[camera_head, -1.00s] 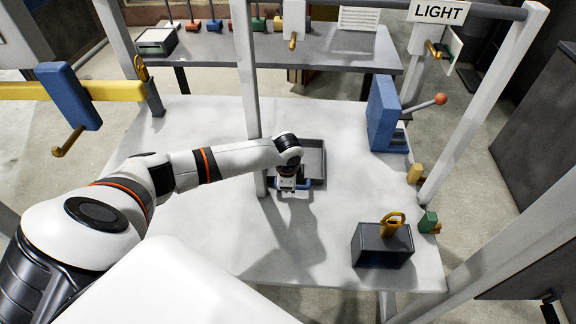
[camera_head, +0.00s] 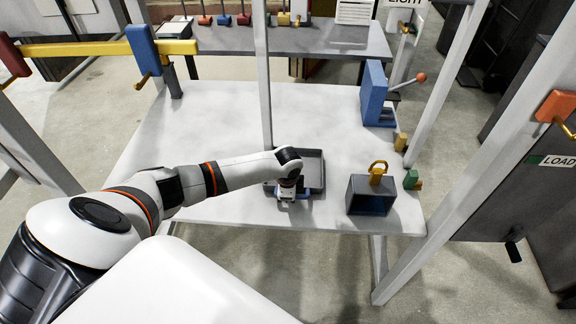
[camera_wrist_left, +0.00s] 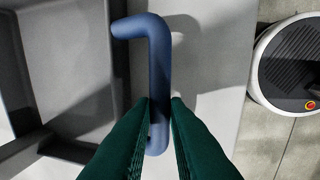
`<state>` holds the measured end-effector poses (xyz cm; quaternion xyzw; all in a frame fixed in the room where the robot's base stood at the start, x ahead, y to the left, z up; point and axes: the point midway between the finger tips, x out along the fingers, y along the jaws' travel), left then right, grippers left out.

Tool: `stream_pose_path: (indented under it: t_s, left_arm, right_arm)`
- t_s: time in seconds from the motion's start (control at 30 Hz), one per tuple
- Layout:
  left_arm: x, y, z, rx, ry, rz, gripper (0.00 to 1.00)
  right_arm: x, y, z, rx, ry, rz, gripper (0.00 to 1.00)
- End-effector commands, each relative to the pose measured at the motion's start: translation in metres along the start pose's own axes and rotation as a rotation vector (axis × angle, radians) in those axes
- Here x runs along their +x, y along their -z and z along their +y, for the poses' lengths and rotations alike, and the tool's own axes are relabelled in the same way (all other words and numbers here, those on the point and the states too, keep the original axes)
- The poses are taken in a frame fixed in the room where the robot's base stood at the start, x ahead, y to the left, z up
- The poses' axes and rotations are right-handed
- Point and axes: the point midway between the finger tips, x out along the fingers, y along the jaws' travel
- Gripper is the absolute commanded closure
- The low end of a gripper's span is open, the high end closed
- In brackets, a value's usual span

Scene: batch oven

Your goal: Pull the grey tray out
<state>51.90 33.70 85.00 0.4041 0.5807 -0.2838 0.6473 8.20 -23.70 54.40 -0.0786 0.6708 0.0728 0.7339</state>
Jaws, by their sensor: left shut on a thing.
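The grey tray (camera_head: 314,170) lies on the white table near its front edge, in the head view. Its blue handle (camera_wrist_left: 159,60) faces me and fills the middle of the left wrist view, with the tray's grey wall and floor (camera_wrist_left: 72,45) to the left. My left gripper (camera_head: 287,200) is over the handle, its green fingers (camera_wrist_left: 160,105) shut on the handle bar. My arm's wrist hides part of the tray's left side in the head view. My right gripper is not in view.
A dark open box (camera_head: 357,193) with a yellow handle stands right of the tray, near a green block (camera_head: 411,180). A blue block with an orange-knobbed lever (camera_head: 374,95) stands farther back. A grey upright post (camera_head: 264,80) rises behind the tray. The white tabletop (camera_head: 200,130) left is clear.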

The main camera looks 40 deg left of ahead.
Motion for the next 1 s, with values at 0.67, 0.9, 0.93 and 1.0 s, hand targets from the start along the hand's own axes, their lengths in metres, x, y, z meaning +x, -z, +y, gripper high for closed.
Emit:
stream_pose_path:
  t_s: [0.67,0.9,0.93,1.0]
  left_arm:
    - [-0.001,0.0,0.001,-0.001,-0.003,-0.001,0.64]
    - [-0.013,0.0,0.002,0.001,-0.004,-0.003,0.64]
    - [-0.018,0.0,0.002,0.001,-0.005,-0.003,0.64]
    - [-0.03,0.0,0.002,0.001,-0.006,-0.004,0.64]
  right_arm:
    - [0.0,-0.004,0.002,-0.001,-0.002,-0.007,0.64]
    - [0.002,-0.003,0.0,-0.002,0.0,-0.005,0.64]
    - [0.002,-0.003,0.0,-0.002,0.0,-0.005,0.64]
    - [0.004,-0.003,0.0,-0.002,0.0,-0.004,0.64]
